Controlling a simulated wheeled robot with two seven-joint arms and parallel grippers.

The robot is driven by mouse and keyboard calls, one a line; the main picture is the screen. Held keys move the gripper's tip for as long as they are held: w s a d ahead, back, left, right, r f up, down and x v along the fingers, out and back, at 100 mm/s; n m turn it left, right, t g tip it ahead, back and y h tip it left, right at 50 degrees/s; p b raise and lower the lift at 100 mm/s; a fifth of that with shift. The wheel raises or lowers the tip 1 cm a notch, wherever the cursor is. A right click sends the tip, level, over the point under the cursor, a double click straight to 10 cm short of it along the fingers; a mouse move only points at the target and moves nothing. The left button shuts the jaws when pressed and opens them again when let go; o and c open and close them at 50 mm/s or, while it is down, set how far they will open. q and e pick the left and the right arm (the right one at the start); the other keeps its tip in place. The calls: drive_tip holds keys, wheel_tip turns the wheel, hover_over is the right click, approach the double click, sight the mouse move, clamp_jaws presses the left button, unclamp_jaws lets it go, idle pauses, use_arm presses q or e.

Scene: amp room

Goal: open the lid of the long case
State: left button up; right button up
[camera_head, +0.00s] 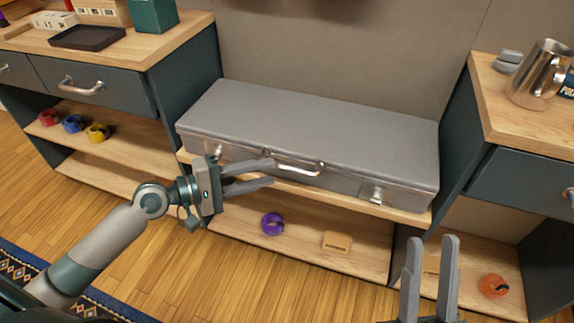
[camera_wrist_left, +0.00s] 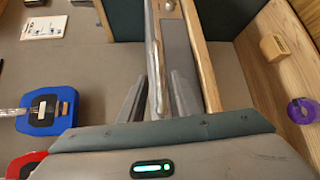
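The long grey case (camera_head: 310,130) lies on a wooden shelf between two cabinets, with its lid down. Its front carries a metal handle (camera_head: 300,169) and latches, one to the right (camera_head: 376,194); whether they are fastened I cannot tell. My left gripper (camera_head: 272,174) is open at the case's front, its fingertips at the left end of the handle. In the left wrist view the case front (camera_wrist_left: 178,52) runs away ahead between the parted fingers (camera_wrist_left: 155,98); contact is unclear. My right gripper (camera_head: 431,245) is open and empty, low in front of the case's right end.
A purple tape roll (camera_head: 273,223) and a tan block (camera_head: 337,241) lie on the lower shelf. An orange roll (camera_head: 494,286) is at the lower right. A metal pitcher (camera_head: 539,75) stands on the right cabinet. The case top is bare, with a wall close behind.

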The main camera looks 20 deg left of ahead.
sight(287, 167)
use_arm(q)
drive_tip(key=x, duration=0.6)
drive_tip(key=shift+w+d, duration=0.25)
clamp_jaws()
